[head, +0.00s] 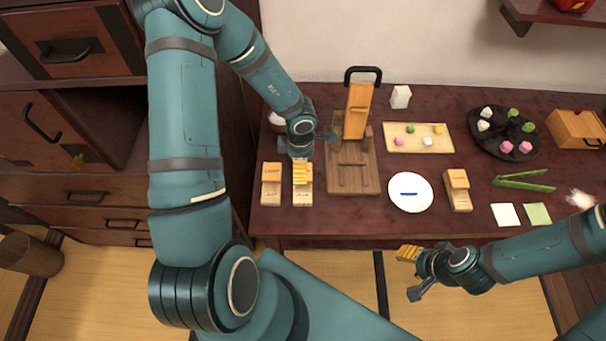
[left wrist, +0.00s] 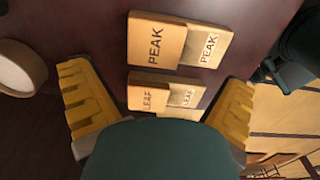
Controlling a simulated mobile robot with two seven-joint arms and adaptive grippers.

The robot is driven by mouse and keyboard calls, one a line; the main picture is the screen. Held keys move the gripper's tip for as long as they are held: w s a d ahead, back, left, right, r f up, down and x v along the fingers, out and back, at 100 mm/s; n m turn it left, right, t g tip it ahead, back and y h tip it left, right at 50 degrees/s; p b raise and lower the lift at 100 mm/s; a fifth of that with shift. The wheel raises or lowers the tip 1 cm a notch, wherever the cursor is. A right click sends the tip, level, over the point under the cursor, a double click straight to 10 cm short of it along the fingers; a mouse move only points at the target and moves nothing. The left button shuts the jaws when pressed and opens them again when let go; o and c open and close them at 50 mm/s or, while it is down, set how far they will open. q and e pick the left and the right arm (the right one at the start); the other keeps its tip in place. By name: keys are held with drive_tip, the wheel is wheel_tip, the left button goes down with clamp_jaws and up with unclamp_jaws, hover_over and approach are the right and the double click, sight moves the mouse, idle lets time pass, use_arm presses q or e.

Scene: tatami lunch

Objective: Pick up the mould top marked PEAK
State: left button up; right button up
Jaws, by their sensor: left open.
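The mould marked PEAK (head: 271,195) stands at the table's left front, a pale wooden base with a raised block, its mould top (head: 271,170), on the back half. In the left wrist view the PEAK top (left wrist: 154,45) is above the jaws, apart from them, and its base (left wrist: 208,48) shows at its right. My left gripper (head: 302,172) is open over the neighbouring LEAF mould (head: 303,197); this mould (left wrist: 148,97) shows between the yellow fingers (left wrist: 160,110) in the left wrist view.
A wooden press (head: 370,182) with an upright lever stands right of the moulds. A white plate (head: 425,194), another wooden mould (head: 458,190) and a sweets tray (head: 445,145) lie farther right. A round container (left wrist: 18,70) is behind the moulds. Bare table lies left of PEAK.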

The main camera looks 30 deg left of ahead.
use_arm(q)
drive_tip(key=f+b, duration=0.1)
drive_tip(key=f, duration=0.1)
drive_tip(key=w+f+b, duration=0.1)
drive_tip(key=f, duration=0.2)
drive_tip(key=shift+d+f+b, duration=0.15)
drive_tip(key=shift+b, duration=0.25)
drive_tip(key=c, duration=1.1)
